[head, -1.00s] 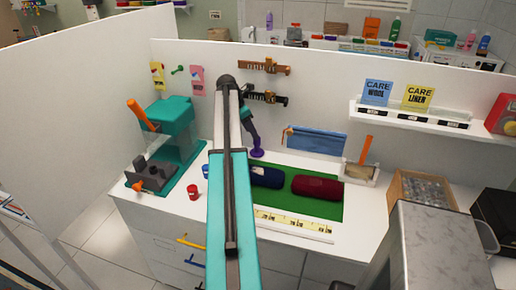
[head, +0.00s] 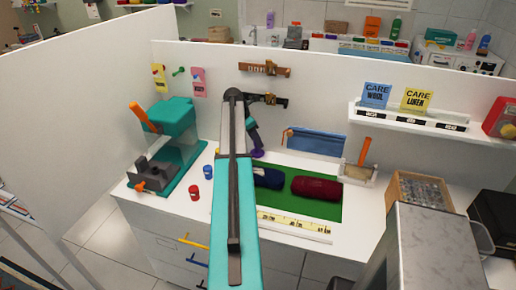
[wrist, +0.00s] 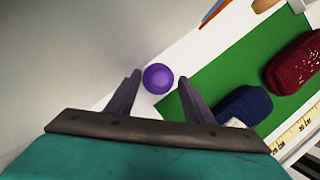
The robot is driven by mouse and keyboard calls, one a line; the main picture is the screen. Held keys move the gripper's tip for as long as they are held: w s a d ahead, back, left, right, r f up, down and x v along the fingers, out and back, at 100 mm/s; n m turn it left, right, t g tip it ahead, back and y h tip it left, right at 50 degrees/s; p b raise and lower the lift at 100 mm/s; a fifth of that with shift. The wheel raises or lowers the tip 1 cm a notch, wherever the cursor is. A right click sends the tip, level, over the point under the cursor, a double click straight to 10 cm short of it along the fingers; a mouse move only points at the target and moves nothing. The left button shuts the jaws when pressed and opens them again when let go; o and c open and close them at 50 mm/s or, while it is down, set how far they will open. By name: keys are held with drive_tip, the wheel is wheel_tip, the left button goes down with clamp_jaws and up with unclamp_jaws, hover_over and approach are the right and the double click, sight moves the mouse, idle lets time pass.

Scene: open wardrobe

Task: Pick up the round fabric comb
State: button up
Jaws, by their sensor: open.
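The purple round thing, which I take as the round fabric comb (wrist: 158,78), shows from above in the wrist view as a round knob on the white top, beside the green mat. In the head view the purple comb (head: 257,152) stands at the back of the counter, partly hidden by my arm. My gripper (wrist: 160,76) is open, with one finger to each side of the comb in the picture. The comb is not gripped. How far the fingertips are above it I cannot tell.
The green mat (head: 285,205) holds a navy roll (head: 268,178) and a dark red roll (head: 317,188). A ruler (head: 295,222) lies in front. A teal press (head: 175,135) and red and blue pots stand left. The partition wall is close behind.

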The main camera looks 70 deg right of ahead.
idle(0.4)
clamp_jaws()
drive_tip(key=shift+r, duration=0.1)
idle(0.3)
drive_tip(key=shift+a+r+b, duration=0.15)
drive_tip(key=shift+r+b, duration=0.25)
drive_tip(key=shift+b, duration=0.2)
wheel_tip(320, 180, up, 10)
drive_tip(key=b, duration=0.3)
drive_tip(key=s+a+b, duration=0.1)
drive_tip(key=a+b, duration=0.2)
drive_tip(key=a, duration=1.6)
drive_tip(key=shift+a+r+b, duration=0.25)
drive_tip(key=shift+a+b, duration=0.1)
